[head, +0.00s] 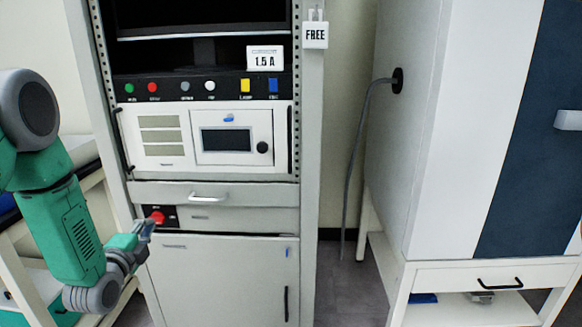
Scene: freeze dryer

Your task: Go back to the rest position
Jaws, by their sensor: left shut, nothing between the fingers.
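My left gripper (144,230) is in the lower left of the head view, at the end of my green and grey left arm. It is shut and empty. Its fingertips are in front of the control rack (220,262), just below and left of the red knob (158,217). I cannot tell whether they touch the rack. My right gripper is not in view.
The rack holds a white panel with a display (226,141), a row of coloured buttons and a drawer handle (208,197). A large white and blue cabinet (440,130) stands on a stand at right, with a grey cable (357,150) hanging beside it. A shelf stands behind my left arm.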

